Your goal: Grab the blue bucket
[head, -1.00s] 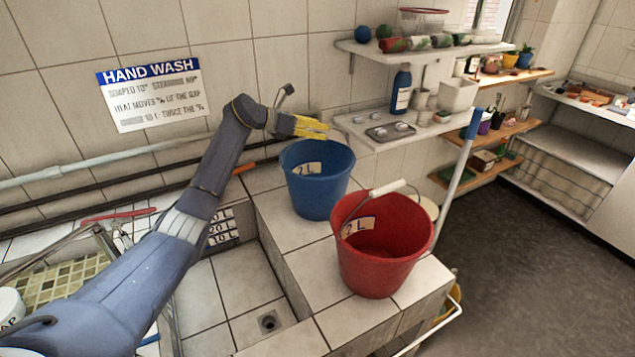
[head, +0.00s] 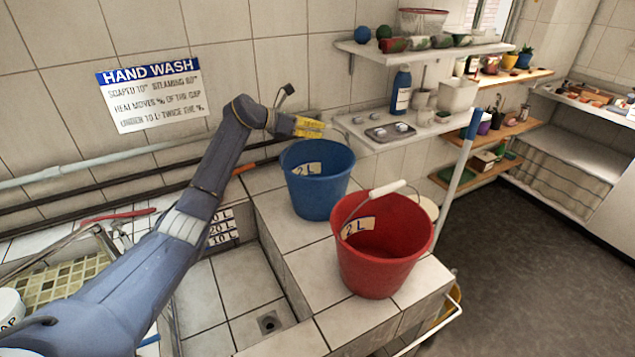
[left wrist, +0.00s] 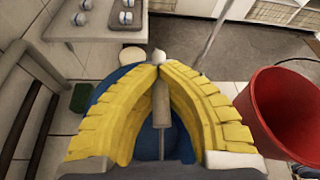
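The blue bucket (head: 318,187), marked 2 L, stands upright on the tiled ledge beside the wall. My left gripper (head: 322,129), with yellow fingers, is above its rim. In the left wrist view, the yellow fingers (left wrist: 158,66) are drawn together at the tips, with a pale handle grip (left wrist: 160,102) and its thin wire between them. Parts of the blue bucket show beneath and between the fingers in that view. The fingers hide much of the bucket's opening there. My right gripper is in neither view.
A red bucket (head: 377,265) with its handle raised stands close in front, also on the ledge (head: 325,262). A shelf (head: 362,133) with a small tray is just right of the gripper. A blue-topped pole (head: 462,165) leans further right. The sink basin is left of the ledge.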

